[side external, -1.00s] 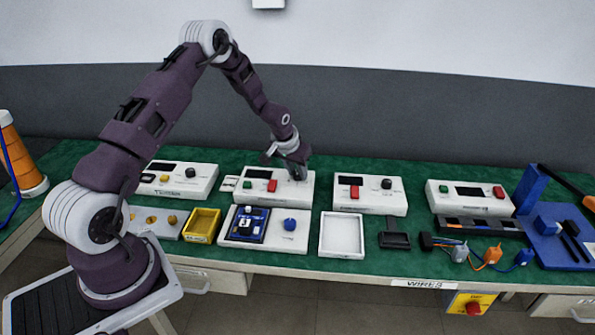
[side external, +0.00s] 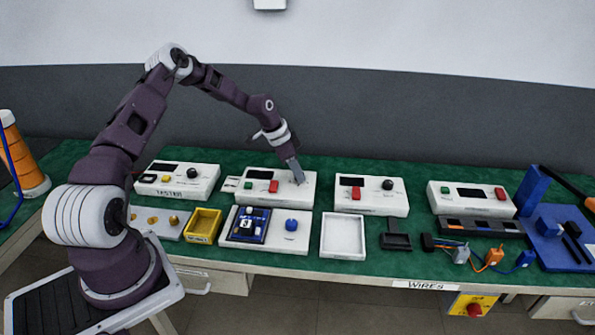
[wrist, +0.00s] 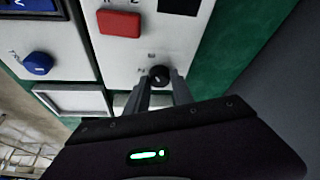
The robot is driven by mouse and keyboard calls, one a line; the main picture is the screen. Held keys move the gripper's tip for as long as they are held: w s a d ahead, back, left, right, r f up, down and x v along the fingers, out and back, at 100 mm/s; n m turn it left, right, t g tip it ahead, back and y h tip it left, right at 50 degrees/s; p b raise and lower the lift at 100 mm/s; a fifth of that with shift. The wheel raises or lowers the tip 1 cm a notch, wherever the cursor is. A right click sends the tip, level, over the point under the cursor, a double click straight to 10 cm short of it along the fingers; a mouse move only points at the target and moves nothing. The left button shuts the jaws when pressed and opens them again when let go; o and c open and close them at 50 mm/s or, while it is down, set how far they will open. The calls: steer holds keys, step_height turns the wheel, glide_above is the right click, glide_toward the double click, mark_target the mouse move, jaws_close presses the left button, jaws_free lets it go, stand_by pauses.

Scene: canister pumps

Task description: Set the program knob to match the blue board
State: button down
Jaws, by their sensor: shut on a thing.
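The program knob (wrist: 159,75) is small, black and round, on a white panel box (side external: 252,197) with a green button (side external: 248,186) and a red button (side external: 273,186). Small marks sit around the knob in the wrist view. My gripper (wrist: 161,82) is shut on the knob, one finger on each side. In the side view my gripper (side external: 299,181) comes down on the box's right part and hides the knob. The blue board (side external: 249,224) lies on a white base in front of the box. It carries a white label that looks like a 3.
A blue knob (side external: 291,224) stands on the white base (side external: 270,247). A yellow bin (side external: 203,225) is to the left and an empty white tray (side external: 343,236) to the right. Another panel box (side external: 370,203) with a black knob stands right of my gripper.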

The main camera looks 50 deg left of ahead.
steer(key=shift+f+m, duration=0.1)
steer(key=shift+m, duration=0.5)
steer(key=c, duration=1.1)
jaws_free()
steer(key=v, duration=0.7)
steer(key=shift+w+a, duration=0.1)
